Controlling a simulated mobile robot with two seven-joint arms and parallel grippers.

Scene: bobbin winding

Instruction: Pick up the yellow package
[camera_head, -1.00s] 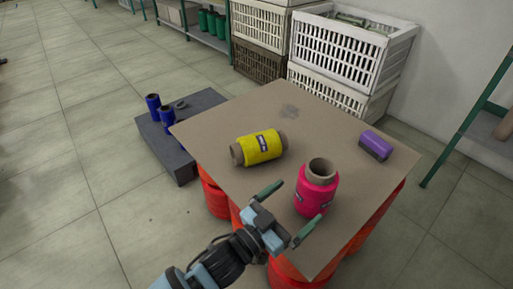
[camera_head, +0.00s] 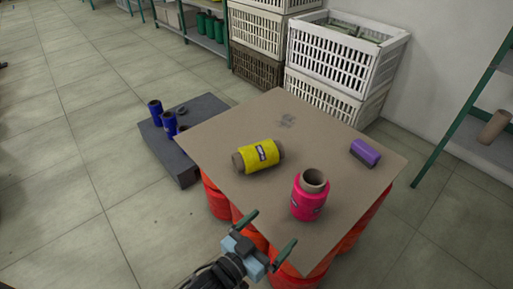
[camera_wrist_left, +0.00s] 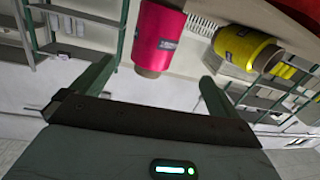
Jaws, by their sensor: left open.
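The yellow package (camera_head: 260,156) is a yellow-wrapped spool with brown core ends, lying on its side on the brown tabletop (camera_head: 215,133). It also shows in the left wrist view (camera_wrist_left: 240,48) at the upper right. My left gripper (camera_head: 268,232) is open and empty at the table's near edge, below and apart from the yellow package. In the left wrist view its two fingers (camera_wrist_left: 155,82) stand wide apart. My right gripper is not in view.
A pink spool (camera_head: 309,196) stands upright right of my left gripper; it also shows in the wrist view (camera_wrist_left: 158,38). Red drums (camera_head: 218,203) support the tabletop. White crates (camera_head: 335,65) stand behind.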

